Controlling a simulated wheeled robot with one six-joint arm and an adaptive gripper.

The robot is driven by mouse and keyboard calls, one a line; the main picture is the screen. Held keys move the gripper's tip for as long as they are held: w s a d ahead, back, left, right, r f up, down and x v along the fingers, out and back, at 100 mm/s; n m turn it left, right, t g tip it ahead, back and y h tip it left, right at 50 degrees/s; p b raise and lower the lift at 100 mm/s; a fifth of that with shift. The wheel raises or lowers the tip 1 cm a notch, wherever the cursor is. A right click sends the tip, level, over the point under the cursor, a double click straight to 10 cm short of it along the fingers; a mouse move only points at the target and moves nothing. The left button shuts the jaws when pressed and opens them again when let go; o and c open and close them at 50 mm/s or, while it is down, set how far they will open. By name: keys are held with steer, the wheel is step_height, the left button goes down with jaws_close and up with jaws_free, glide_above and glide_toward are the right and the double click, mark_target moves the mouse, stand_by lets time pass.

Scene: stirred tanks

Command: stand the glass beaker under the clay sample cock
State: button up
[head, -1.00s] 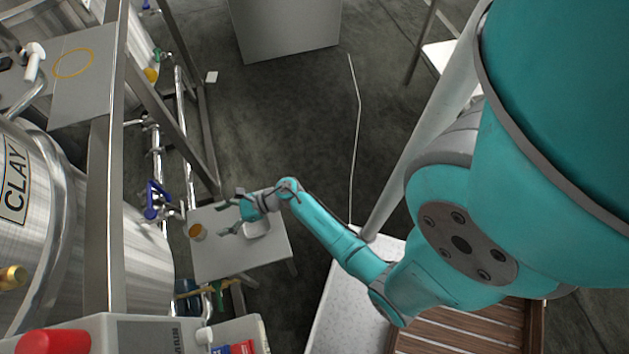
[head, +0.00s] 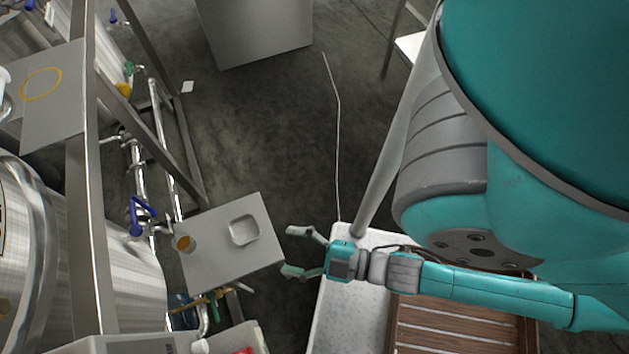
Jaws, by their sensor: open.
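A small round vessel with an amber-brown inside (head: 185,243) stands on the left edge of a small grey table (head: 215,262). It looks like the beaker, but it is too small to tell if it is glass. A cock with a blue handle (head: 142,215) is on the pipework just left of and above it in the picture. I cannot tell if the vessel is directly under its outlet. The steel clay tank (head: 50,260) is at the left, its label almost out of view. My gripper (head: 291,251) is open and empty, right of the table and apart from the vessel.
A pale square dish (head: 244,231) lies on the table. A grey shelf with a yellow ring (head: 42,84) and a steel frame post (head: 88,200) stand at the left. A speckled white surface (head: 345,310) and slatted wooden tray (head: 450,330) are below my arm.

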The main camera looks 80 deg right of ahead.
steer(key=s+r+m+g, duration=0.2)
steer(key=s+r+m, duration=0.1)
steer(key=m, duration=0.3)
steer(key=shift+s+d+r+m, duration=0.25)
steer(key=shift+s+r+m, duration=0.05)
steer(key=shift+s, duration=0.6)
